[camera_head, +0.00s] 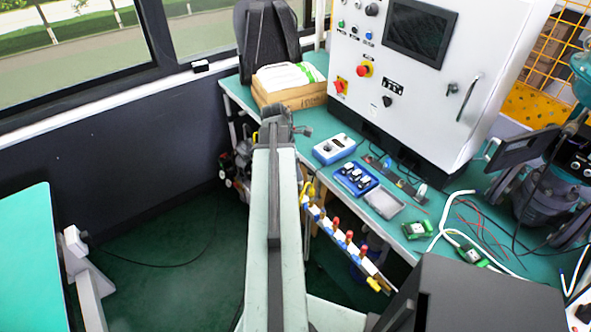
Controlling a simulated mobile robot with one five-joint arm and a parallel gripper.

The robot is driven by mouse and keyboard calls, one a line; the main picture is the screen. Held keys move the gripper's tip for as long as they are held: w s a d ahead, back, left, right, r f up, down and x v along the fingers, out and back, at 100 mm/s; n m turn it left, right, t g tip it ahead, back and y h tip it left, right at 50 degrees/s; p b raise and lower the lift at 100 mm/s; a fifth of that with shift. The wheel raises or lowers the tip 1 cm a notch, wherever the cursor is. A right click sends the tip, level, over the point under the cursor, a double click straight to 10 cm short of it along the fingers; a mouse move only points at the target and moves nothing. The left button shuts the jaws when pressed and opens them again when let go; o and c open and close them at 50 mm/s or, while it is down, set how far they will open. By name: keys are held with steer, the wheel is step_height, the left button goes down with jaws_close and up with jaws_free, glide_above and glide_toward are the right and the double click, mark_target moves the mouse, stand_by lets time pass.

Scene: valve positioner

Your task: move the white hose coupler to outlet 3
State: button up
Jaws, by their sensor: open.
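A manifold rail (345,243) with red, blue and yellow fittings runs along the front side of the green bench. No outlet numbers are legible on it. I cannot pick out the white hose coupler with certainty. A white hose (438,236) lies curled on the bench at the right, and no coupler on it is clear. My arm reaches up the middle of the view, and my gripper (279,124) is the dark part at its far end, left of the bench front. It is open, with nothing seen in it, and its fingers are small and partly hidden by the arm.
The green bench (408,212) carries a white control cabinet (425,75), a blue meter (334,148), a blue tray (355,178), small green boards and loose wires. A cardboard box (290,92) stands at its far left. Another green table (30,262) is at left. Floor between is mostly clear.

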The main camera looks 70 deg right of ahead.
steer(key=b+x, duration=0.4)
steer(key=x, duration=0.2)
steer(key=shift+f+b, duration=0.1)
steer(key=shift+b, duration=0.3)
jaws_close()
steer(key=c, duration=0.9)
jaws_free()
steer(key=shift+a, duration=0.1)
jaws_close()
